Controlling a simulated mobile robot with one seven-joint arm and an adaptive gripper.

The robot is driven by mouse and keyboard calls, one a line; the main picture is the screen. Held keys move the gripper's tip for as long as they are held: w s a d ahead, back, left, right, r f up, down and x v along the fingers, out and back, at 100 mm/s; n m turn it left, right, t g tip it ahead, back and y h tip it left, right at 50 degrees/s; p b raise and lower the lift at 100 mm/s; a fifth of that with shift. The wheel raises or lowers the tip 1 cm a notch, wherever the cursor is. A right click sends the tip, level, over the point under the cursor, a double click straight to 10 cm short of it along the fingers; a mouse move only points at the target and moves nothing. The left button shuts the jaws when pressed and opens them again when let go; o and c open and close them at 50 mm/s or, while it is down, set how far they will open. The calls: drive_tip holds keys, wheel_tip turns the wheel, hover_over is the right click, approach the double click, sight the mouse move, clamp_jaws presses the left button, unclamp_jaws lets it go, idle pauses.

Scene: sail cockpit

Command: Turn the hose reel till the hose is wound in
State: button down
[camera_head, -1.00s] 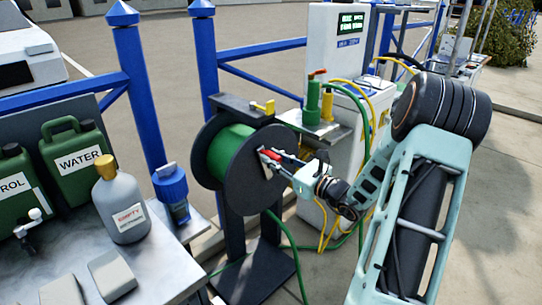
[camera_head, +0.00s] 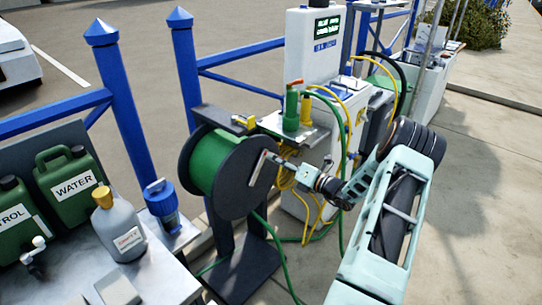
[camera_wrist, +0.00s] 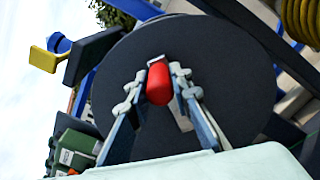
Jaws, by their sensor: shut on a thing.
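The hose reel (camera_head: 237,187) has dark round flanges with green hose (camera_head: 210,160) wound on its drum. A length of green hose hangs below it and runs along the ground. A pale crank arm (camera_head: 258,168) shows on the reel's near face. In the wrist view, the red crank handle (camera_wrist: 158,84) stands out from the dark flange (camera_wrist: 230,75). My gripper (camera_wrist: 158,92) is shut on this red handle, one finger on each side. In the head view, my gripper (camera_head: 277,164) is at the right of the reel face, and the handle is hidden there.
A yellow-handled part (camera_head: 244,122) sits atop the reel stand. A white service pedestal (camera_head: 315,70) with yellow and green hoses stands right behind. A table at left holds a WATER can (camera_head: 75,185) and a grey bottle (camera_head: 118,225). Open paving lies at right.

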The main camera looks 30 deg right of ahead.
drive_tip(key=w+d+f+m+b, duration=0.1)
drive_tip(key=d+f+m+b, duration=0.2)
drive_tip(key=f+m, duration=0.7)
drive_tip(key=shift+w+d+f+m, duration=0.2)
drive_tip(key=shift+d+f+m, duration=0.2)
drive_tip(key=shift+d+m, duration=0.1)
idle(0.4)
drive_tip(key=c, duration=1.7)
unclamp_jaws()
drive_tip(key=shift+c, duration=0.2)
drive_tip(key=shift+r, duration=0.1)
drive_tip(key=shift+s, duration=0.1)
drive_tip(key=v, duration=1.1)
drive_tip(key=shift+s, duration=0.4)
drive_tip(key=shift+d, duration=0.1)
